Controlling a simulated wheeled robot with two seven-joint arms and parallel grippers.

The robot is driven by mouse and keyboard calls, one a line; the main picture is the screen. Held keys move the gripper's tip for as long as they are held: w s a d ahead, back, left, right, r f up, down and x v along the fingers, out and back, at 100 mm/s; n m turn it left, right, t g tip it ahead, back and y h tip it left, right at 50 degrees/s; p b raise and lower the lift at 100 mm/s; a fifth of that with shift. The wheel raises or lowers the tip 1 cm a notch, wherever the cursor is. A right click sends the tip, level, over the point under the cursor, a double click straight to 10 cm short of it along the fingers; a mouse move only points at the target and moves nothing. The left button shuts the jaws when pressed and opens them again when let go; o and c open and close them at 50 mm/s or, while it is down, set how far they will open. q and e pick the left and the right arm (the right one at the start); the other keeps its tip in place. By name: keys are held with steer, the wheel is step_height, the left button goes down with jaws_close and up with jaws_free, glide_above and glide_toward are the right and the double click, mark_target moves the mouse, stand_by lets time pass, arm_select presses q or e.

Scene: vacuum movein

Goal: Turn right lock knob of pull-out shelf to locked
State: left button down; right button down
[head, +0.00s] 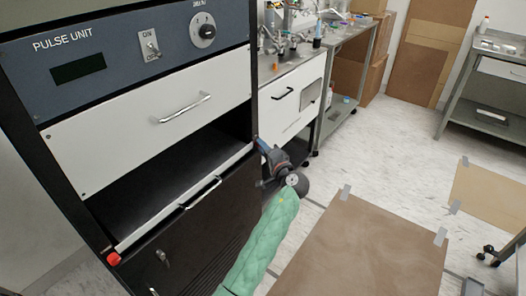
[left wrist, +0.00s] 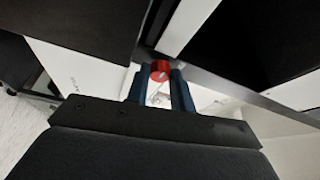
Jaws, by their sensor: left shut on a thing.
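The pull-out shelf (head: 185,200) is a dark slot with a pale front edge and a metal handle (head: 201,192), below the white drawer. Its left red lock knob (head: 113,258) shows at the left end of that edge. My left gripper (head: 259,143) reaches to the right end of the edge, its arm in a green sleeve. In the left wrist view the right lock knob (left wrist: 160,70), red, sits between my two blue fingers, and the gripper (left wrist: 160,84) is shut on it. The head view hides this knob behind the gripper. My right gripper is not in view.
The pulse unit panel (head: 125,50) and white drawer (head: 150,115) are above the shelf, a black cabinet door (head: 190,240) below. A steel workbench (head: 345,45) stands behind to the right. A brown mat (head: 360,250) lies taped on the floor.

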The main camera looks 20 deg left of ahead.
arm_select(q)
steer(key=shift+f, duration=0.2)
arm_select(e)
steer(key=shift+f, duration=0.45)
arm_select(q)
steer(key=c, duration=1.3)
jaws_free()
steer(key=shift+o, duration=0.5)
steer(key=shift+r, duration=0.1)
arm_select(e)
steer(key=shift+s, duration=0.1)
arm_select(q)
steer(key=b+v, duration=0.1)
steer(key=v, duration=0.6)
steer(key=shift+s+d, duration=0.25)
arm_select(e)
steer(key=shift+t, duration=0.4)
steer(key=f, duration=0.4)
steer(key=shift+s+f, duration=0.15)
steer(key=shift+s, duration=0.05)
